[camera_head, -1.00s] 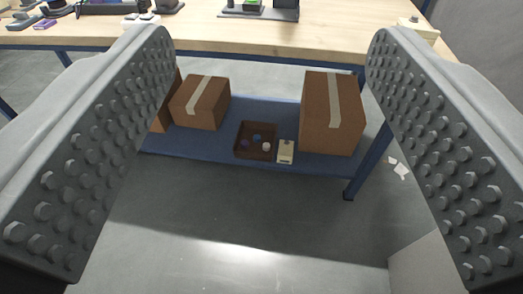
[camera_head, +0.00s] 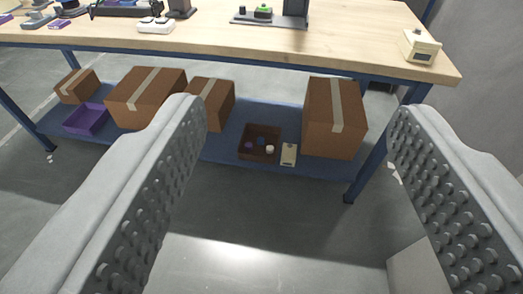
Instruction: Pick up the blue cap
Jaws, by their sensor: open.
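A small brown tray (camera_head: 243,153) stands on the blue lower shelf (camera_head: 222,149) of the workbench. In it lie several small round caps, one of them a blue cap (camera_head: 261,140) near the tray's back; a purple one and a whitish one lie in front of it. My gripper (camera_head: 290,120) is open and empty, with its studded fingers wide apart at left and right. The tray shows between the fingers, well beyond them and not touched.
A cream box-like device (camera_head: 289,154) stands just right of the tray. Cardboard boxes (camera_head: 335,115) and (camera_head: 145,95) a second group stand on the shelf, with a purple bin (camera_head: 86,120) at left. The wooden benchtop (camera_head: 330,50) overhangs the shelf. Floor in front is clear.

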